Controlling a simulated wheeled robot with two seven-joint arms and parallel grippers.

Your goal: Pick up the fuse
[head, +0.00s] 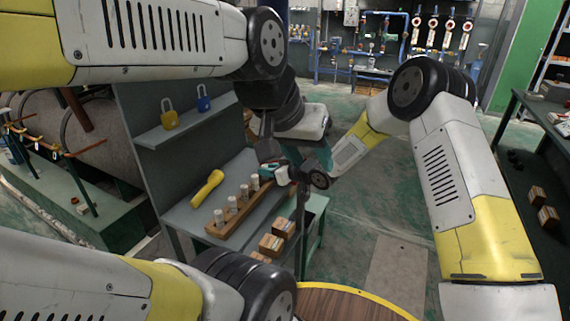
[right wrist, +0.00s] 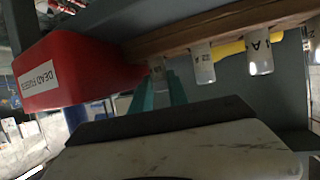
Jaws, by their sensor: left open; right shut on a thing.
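Several pale, labelled fuses stand in a row in a wooden rack (head: 213,231) on the grey bench in the head view. The rack (right wrist: 190,37) also crosses the top of the right wrist view. My right gripper (head: 267,169) is at the far end of the row. In the right wrist view its teal fingers (right wrist: 158,88) are shut on the end fuse (right wrist: 157,67), which is still at the rack; the fingers partly hide it. My left gripper (head: 321,154) is open and empty, above and to the right of the rack, its fingers partly hidden.
A red bin (right wrist: 68,72) labelled "DEAD FUSES" stands close beside the right gripper. A yellow flashlight (head: 208,188) lies behind the rack. Yellow and blue padlocks (head: 169,114) stand on the shelf above.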

